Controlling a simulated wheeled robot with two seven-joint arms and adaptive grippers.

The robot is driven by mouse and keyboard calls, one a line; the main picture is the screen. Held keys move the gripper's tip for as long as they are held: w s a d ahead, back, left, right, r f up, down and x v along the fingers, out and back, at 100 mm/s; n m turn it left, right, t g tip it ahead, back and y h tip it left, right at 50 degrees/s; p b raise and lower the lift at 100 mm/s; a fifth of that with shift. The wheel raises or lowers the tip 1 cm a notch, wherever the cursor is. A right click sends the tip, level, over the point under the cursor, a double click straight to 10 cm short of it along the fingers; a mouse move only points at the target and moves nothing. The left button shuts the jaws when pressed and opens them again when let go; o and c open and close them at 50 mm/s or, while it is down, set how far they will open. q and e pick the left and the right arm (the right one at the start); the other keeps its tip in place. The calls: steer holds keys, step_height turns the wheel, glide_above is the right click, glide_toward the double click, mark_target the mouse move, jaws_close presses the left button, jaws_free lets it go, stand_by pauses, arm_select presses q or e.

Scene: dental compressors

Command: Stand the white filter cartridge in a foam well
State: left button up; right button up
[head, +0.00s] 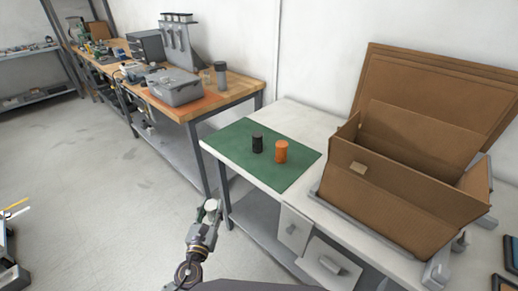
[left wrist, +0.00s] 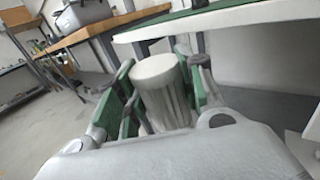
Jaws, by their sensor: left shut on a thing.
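The white filter cartridge (left wrist: 162,92) is a ribbed cylinder with a smooth cap, held between the green-padded fingers of my left gripper (left wrist: 165,98) in the left wrist view. In the head view my left gripper (head: 208,213) is in front of the white table's left end, clear of the tabletop, with the white cartridge (head: 211,205) at its tip. A black cylinder (head: 257,143) and an orange cylinder (head: 281,152) stand upright on the green mat (head: 236,153). I cannot make out a foam well. My right gripper is not in view.
A large open cardboard box (head: 400,190) fills the right of the white table (head: 305,125). A wooden bench (head: 240,88) with a grey case (head: 175,88) stands behind at the left. The green mat has free room around the two cylinders. Open floor lies at left.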

arm_select(q)
steer(key=shift+w+d+r, duration=0.1)
steer(key=shift+d+r, duration=0.05)
steer(key=shift+r, duration=0.4)
steer(key=shift+r, duration=0.1)
steer(key=shift+a+f, duration=0.2)
